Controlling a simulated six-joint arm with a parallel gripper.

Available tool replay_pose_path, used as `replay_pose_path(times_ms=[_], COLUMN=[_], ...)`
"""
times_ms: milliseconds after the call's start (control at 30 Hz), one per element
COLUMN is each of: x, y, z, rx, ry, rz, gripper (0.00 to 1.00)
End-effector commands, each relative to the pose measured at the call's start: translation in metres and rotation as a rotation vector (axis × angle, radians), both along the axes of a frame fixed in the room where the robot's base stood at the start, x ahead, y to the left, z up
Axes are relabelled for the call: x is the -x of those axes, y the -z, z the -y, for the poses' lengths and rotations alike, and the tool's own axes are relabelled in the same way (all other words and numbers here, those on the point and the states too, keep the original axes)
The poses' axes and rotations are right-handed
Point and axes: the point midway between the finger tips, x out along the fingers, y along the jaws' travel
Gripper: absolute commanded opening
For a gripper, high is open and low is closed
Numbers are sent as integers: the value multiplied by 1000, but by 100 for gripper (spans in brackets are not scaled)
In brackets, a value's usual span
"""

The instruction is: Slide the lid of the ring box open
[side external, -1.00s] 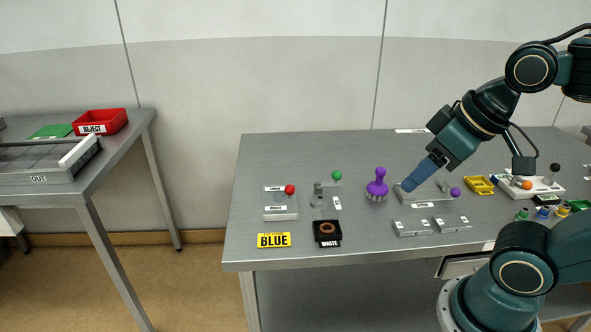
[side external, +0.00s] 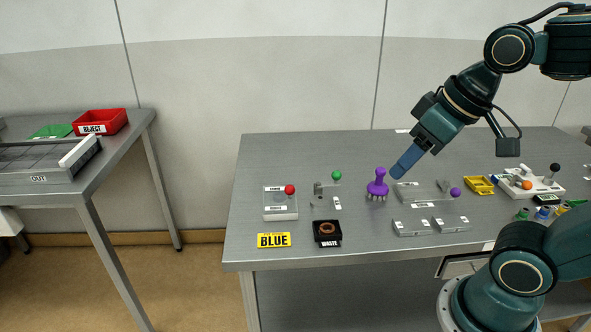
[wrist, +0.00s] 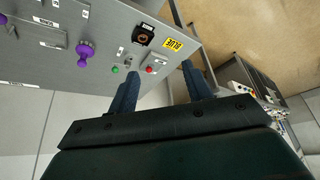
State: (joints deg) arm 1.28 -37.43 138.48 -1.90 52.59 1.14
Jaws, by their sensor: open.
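No box in view is clearly readable as the ring box. Two low grey blocks with small labels (side external: 411,228) (side external: 452,223) lie side by side near the table's front. A black open tray (side external: 327,241) labelled WASTE holds a copper ring (side external: 327,228); the tray also shows in the wrist view (wrist: 147,27). My gripper (side external: 397,174) hangs above the table, its blue fingers tilted down-left, just right of a purple knobbed brush-like tool (side external: 377,185) in the picture. In the wrist view my gripper (wrist: 160,70) has its fingers wide apart with nothing between them.
A grey fixture with a purple ball (side external: 455,192) stands behind the blocks. Red-ball (side external: 289,189) and green-ball (side external: 336,175) fixtures stand left. A yellow BLUE sign (side external: 273,240) lies at the front. The table's back left is clear.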

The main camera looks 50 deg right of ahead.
Motion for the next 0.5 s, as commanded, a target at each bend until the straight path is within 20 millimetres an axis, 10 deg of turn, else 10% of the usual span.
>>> replay_pose_path(times_ms=[500], x=[-102], y=[-25], z=[8], rx=[-61], ry=[39], rz=[-124], gripper=[50])
